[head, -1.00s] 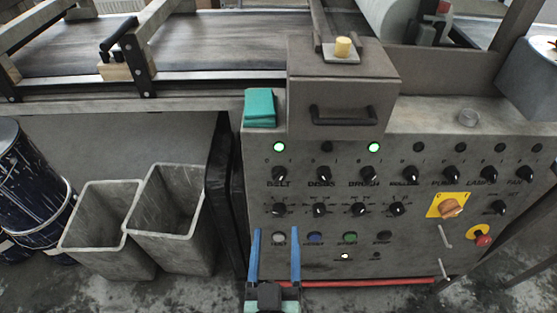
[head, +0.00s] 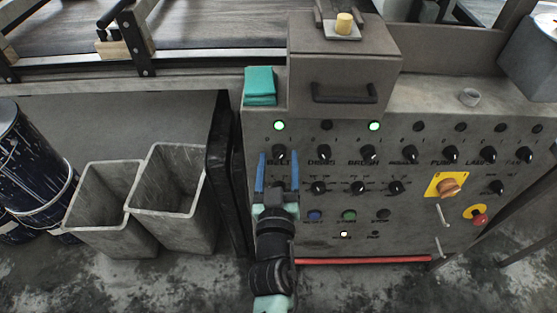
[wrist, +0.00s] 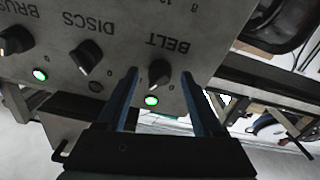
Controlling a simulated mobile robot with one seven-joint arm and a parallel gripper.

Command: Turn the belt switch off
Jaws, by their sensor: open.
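The belt switch (head: 279,152) is a black rotary knob at the upper left of the grey control panel, with a lit green lamp (head: 279,126) above it. In the wrist view the scene is upside down, and the BELT knob (wrist: 161,76) shows between the finger ends, beside its lit lamp (wrist: 151,100). My gripper (head: 278,158) has two blue fingers, open and empty, pointing up at the panel in front of the knob. One finger appears on each side of the knob. I cannot tell whether they touch it or how far they reach.
The DISCS knob (head: 321,153) and BRUSH knob (head: 368,153) are to the right, with more knobs beyond. A yellow-backed orange switch (head: 447,187) and red button (head: 479,218) sit farther right. A teal cloth (head: 260,86) lies on the panel top. Grey bins (head: 110,200) stand left.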

